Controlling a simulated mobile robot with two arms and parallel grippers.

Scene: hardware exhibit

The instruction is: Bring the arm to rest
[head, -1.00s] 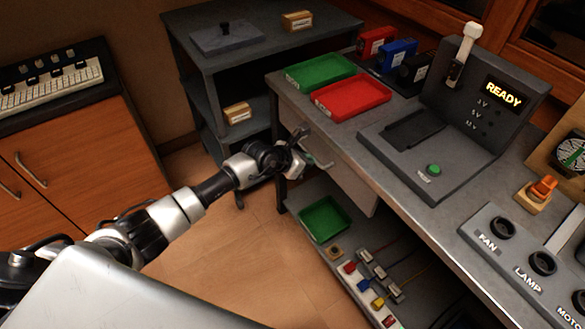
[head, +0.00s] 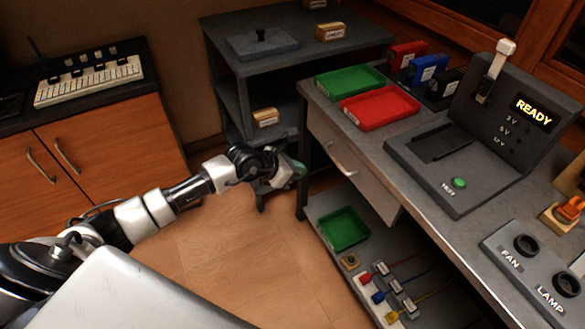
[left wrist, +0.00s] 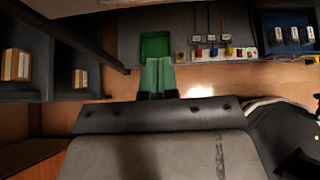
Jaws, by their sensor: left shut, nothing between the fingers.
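My left arm reaches in from the left in the head view. Its gripper (head: 298,170) is in front of the grey shelf unit and left of the workbench drawer, apart from the drawer handle. In the left wrist view the two green fingers (left wrist: 158,78) lie together, shut with nothing between them. Below them the floor and the lower shelf's green tray (left wrist: 155,45) show. My right gripper is in neither view.
The workbench has a drawer (head: 352,170), a green tray (head: 348,81), a red tray (head: 379,108) and a tester reading READY (head: 533,111). The lower shelf holds a green tray (head: 343,229) and several coloured connectors. A wooden cabinet (head: 115,143) stands left. Floor (head: 235,260) between is clear.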

